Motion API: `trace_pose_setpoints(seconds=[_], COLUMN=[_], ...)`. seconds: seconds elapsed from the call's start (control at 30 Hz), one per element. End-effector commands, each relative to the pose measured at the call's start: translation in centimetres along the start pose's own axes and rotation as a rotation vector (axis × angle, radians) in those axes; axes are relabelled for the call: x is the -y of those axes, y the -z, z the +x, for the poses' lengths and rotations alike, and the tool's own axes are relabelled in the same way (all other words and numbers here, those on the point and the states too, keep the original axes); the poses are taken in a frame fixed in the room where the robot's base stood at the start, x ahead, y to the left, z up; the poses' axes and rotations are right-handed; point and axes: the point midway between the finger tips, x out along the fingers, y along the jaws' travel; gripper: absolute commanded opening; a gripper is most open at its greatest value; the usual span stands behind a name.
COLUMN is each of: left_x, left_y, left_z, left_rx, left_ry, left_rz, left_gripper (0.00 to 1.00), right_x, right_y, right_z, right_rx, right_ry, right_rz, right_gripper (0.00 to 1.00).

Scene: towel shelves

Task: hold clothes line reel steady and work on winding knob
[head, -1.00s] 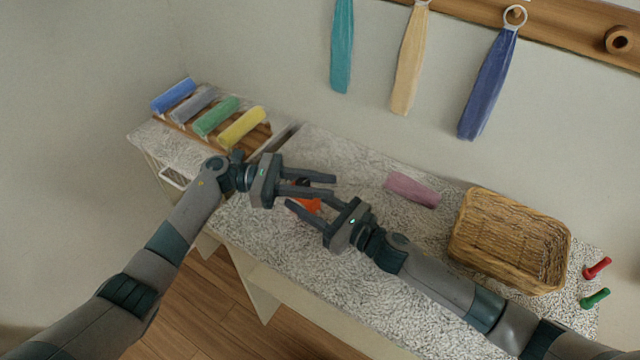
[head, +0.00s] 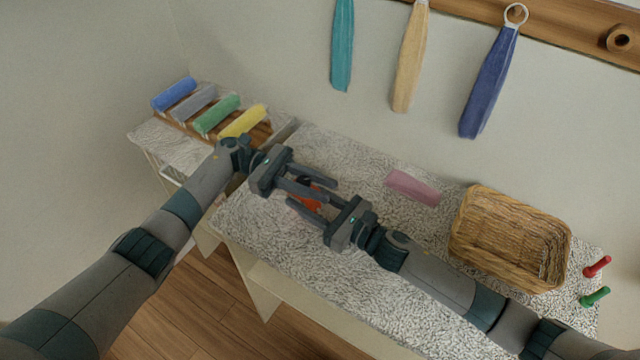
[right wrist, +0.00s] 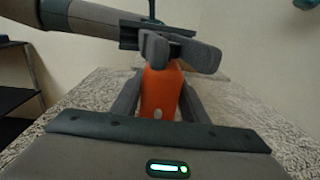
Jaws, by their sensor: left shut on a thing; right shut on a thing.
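The orange clothes line reel (head: 312,204) is on the speckled counter, mostly hidden between my two grippers in the head view. In the right wrist view the orange reel (right wrist: 160,92) stands upright between the fingers of my right gripper (right wrist: 158,100). My right gripper (head: 312,206) is shut on the reel body in the head view. My left gripper (head: 326,193) reaches in from the left at the top of the reel. Its fingers (right wrist: 180,52) close over the reel's upper part in the right wrist view. The winding knob is hidden by them.
A wicker basket (head: 508,240) stands to the right on the counter (head: 300,262). A folded pink towel (head: 413,187) lies behind the grippers. Red (head: 597,266) and green (head: 594,297) pegs are at the right end. Rolled towels (head: 215,115) sit on a rack at the left.

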Motion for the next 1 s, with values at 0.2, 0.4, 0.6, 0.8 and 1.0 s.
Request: trace_pose_setpoints(seconds=[0.2,0.4,0.6,0.8,1.0], left_x=[0.35,0.71,0.9,0.95,0.94], left_y=[0.16,0.23,0.16,0.14,0.12], left_z=[0.2,0.21,0.12,0.13,0.17], left_rx=[-0.002,-0.001,0.0,0.001,0.002], left_ry=[0.114,0.183,0.211,0.215,0.215], left_rz=[-0.003,-0.004,-0.003,-0.003,-0.002], left_gripper=[0.03,0.03,0.03,0.03,0.03], right_x=[-0.2,-0.24,-0.26,-0.25,-0.24], right_y=[-0.07,-0.09,-0.1,-0.11,-0.13], right_z=[0.1,0.13,0.15,0.16,0.17], right_rx=[0.003,0.003,0.004,0.004,0.004], right_ry=[-0.004,-0.004,-0.004,-0.004,-0.004], right_rz=[0.001,0.002,0.002,0.002,0.002], right_gripper=[0.15,0.15,0.15,0.15,0.15])
